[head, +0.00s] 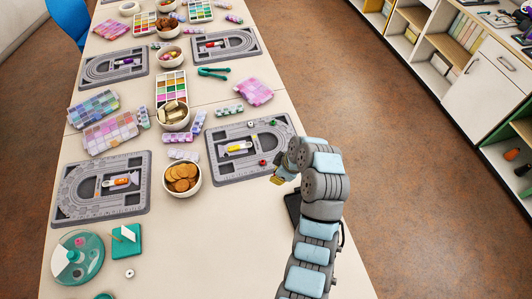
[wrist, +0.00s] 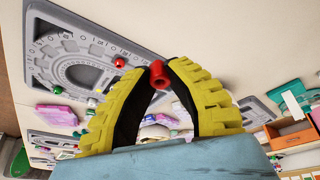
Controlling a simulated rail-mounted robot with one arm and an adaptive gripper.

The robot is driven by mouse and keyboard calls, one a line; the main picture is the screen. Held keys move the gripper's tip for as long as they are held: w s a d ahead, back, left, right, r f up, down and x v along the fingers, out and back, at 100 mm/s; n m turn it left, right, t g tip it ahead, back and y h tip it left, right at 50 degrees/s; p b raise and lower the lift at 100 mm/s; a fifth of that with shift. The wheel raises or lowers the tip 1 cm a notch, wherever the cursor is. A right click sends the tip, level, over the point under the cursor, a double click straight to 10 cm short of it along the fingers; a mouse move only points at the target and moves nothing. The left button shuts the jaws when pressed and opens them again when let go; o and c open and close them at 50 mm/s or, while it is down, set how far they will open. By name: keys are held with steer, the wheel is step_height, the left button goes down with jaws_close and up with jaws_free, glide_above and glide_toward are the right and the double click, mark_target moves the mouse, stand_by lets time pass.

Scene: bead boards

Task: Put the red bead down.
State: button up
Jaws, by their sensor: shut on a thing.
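My gripper (head: 281,177) is over the front right edge of the nearest right grey bead board (head: 228,172). In the wrist view, the yellow fingertips of my gripper (wrist: 157,72) are shut on a red bead (wrist: 159,75), a short tube held at the tips. The held bead cannot be made out in the head view. A second red bead (wrist: 119,62) lies on the board and also shows in the head view (head: 262,162). The grey board (wrist: 58,72) fills the upper left of the wrist view.
A white bowl of brown discs (head: 181,180) stands left of the board. Another grey board (head: 75,205) lies further left. A dark flat item (head: 292,206) is partly behind my arm. The table front (head: 190,260) is mostly clear in the middle.

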steer(key=shift+w+a, duration=0.2)
steer(key=shift+w, duration=0.3)
steer(key=shift+w+a+f+b, duration=0.1)
steer(key=shift+w+f+b, duration=1.45)
steer(key=shift+w+b, duration=0.55)
steer(key=shift+w+a+f+b, duration=0.1)
steer(key=shift+w+f+b, duration=1.55)
steer(key=shift+w, duration=0.7)
steer(key=shift+w+a+f+b, duration=0.1)
steer(key=shift+w+f+b, duration=1.3)
steer(key=shift+w+b, duration=0.75)
steer(key=shift+w+f, duration=0.15)
steer(key=shift+f, duration=0.05)
steer(key=shift+f, duration=0.2)
steer(key=shift+w+f+b, duration=0.1)
steer(key=shift+f+b, duration=0.2)
steer(key=shift+f, duration=1.2)
